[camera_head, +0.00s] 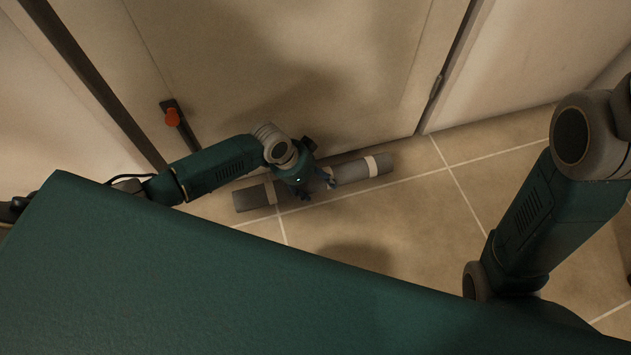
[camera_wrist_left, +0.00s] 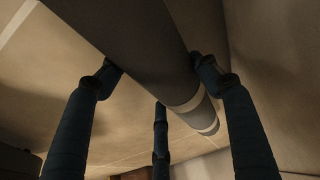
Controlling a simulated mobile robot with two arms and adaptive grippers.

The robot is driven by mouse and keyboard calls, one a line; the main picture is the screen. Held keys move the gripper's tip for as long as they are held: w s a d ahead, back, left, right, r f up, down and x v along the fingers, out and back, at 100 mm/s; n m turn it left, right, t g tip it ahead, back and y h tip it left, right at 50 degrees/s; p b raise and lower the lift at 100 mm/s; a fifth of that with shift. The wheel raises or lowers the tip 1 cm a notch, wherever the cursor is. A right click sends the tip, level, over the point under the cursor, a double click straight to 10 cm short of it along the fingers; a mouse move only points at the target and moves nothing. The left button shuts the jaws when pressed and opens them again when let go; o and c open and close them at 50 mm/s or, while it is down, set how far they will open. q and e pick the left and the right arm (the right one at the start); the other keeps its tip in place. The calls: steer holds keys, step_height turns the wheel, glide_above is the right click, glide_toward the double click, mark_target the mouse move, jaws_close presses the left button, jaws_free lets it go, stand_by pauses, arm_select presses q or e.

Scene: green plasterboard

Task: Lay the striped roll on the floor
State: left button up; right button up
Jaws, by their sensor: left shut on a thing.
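The striped roll (camera_head: 353,171) is a long grey cylinder with pale bands near its ends. In the head view it lies level along the base of the wall panel, low over the tiles; I cannot tell whether it touches the floor. My left gripper (camera_head: 314,187) is around its middle, hiding that part. In the left wrist view the roll (camera_wrist_left: 140,45) runs diagonally between the fingers of the left gripper (camera_wrist_left: 165,80), which are shut on it. My right arm shows at the right of the head view, but its gripper is not in view.
The tiled floor (camera_head: 410,215) is clear in front of the roll. A large wall panel (camera_head: 330,60) stands close behind it. My green body covers the lower left.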

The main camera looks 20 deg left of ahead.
arm_select(q)
steer(key=shift+f, duration=0.3)
steer(key=shift+f, duration=0.25)
steer(key=o, duration=1.4)
steer(key=shift+o, duration=1.1)
steer(key=v, duration=1.2)
steer(key=shift+r, duration=0.1)
steer(key=shift+d, duration=0.1)
